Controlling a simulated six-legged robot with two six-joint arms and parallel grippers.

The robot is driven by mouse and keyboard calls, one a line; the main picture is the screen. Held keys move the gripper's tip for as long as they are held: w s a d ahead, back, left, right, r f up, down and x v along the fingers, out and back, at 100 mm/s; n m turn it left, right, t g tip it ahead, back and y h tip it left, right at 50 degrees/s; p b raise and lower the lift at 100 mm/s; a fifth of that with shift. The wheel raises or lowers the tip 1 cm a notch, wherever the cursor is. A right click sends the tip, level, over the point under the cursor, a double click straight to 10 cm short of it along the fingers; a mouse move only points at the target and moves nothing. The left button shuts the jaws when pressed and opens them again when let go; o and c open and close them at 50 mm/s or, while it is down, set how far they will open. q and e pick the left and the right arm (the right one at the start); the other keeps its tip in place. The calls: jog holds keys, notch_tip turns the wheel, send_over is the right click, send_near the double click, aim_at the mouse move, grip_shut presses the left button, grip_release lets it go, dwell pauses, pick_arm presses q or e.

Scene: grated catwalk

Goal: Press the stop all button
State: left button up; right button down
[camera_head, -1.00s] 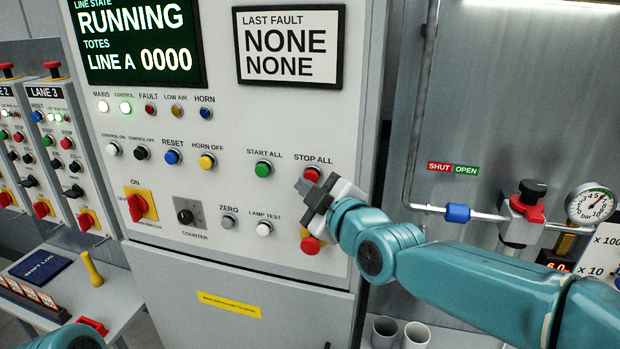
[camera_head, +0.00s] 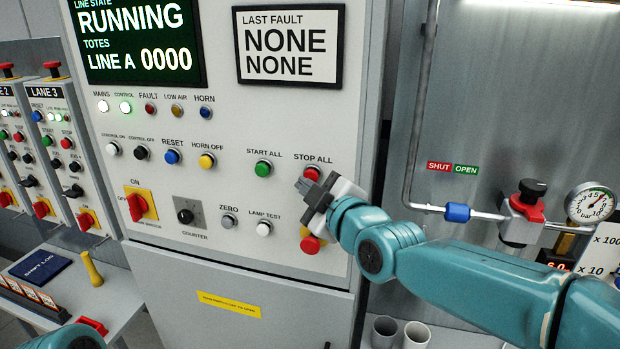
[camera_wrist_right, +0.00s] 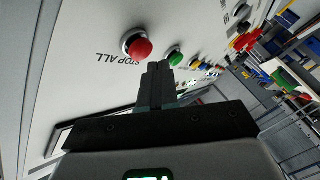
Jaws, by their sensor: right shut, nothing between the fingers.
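The red STOP ALL button (camera_head: 312,173) is on the control panel (camera_head: 330,120), under its STOP ALL label. It also shows in the right wrist view (camera_wrist_right: 137,44), standing out from the panel. My right gripper (camera_head: 303,184) is shut and empty, just below and slightly left of the button in the head view. In the wrist view its closed fingertips (camera_wrist_right: 157,68) lie beside the button, and a gap shows between them in the picture. Whether the fingers touch the panel I cannot tell. My left gripper is not in view; only a bit of teal arm shows at the lower left.
The green START ALL button (camera_head: 264,169) is left of STOP ALL. A red button on yellow (camera_head: 311,243) sits below my right gripper. The panel screen (camera_head: 140,40) reads RUNNING. A pipe with a valve (camera_head: 524,205) and a gauge (camera_head: 590,203) is at right.

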jog(key=shift+w+d, duration=0.15)
jog(key=shift+w, duration=0.25)
jog(key=shift+w+d, duration=0.25)
jog(key=shift+w, duration=0.45)
dwell(1.0)
jog(key=s+b, duration=0.2)
jog(key=b, duration=0.1)
jog(key=shift+s+a, duration=0.15)
jog(key=shift+a, duration=0.25)
